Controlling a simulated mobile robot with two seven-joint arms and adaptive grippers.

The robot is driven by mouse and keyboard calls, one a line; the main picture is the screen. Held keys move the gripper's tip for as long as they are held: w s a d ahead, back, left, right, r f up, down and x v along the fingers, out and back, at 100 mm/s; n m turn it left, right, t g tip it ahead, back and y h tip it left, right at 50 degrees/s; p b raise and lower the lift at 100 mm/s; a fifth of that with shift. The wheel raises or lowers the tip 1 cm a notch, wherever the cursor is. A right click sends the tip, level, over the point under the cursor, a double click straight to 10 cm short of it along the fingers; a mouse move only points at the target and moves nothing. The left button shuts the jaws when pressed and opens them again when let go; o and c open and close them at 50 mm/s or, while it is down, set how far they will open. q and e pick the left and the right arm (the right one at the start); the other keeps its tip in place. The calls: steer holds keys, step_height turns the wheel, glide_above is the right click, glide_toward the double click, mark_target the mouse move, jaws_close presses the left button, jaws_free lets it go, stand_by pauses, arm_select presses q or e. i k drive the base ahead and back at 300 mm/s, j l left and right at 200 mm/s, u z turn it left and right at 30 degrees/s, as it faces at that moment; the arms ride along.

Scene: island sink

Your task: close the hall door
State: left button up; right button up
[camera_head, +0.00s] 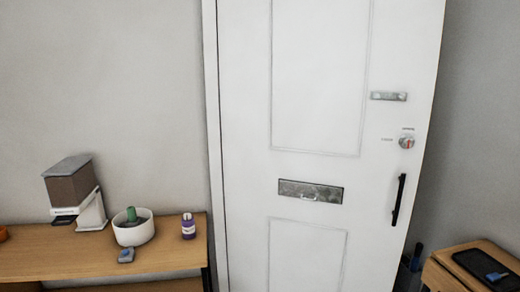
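The white hall door (315,165) fills the middle of the head view. It has raised panels, a metal letter plate (310,191) and a black vertical pull handle (398,200) near its right edge. A round lock (406,143) and a small metal plate (388,96) sit above the handle. A narrow white frame strip (211,120) runs along the door's left side. No frame strip shows along its right edge, which meets grey wall in the picture. I cannot tell from this view how far the door stands open. Neither of my grippers is in view.
A wooden table (100,262) at lower left holds a brown-and-white dispenser (75,194), a white bowl (133,232) with a green item, a purple bottle (188,226) and a small blue-grey object (126,256). A wooden cabinet (445,262) with a dark tray (487,268) stands at lower right.

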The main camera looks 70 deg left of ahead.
mark_target(310, 90)
steer(key=u, duration=1.75)
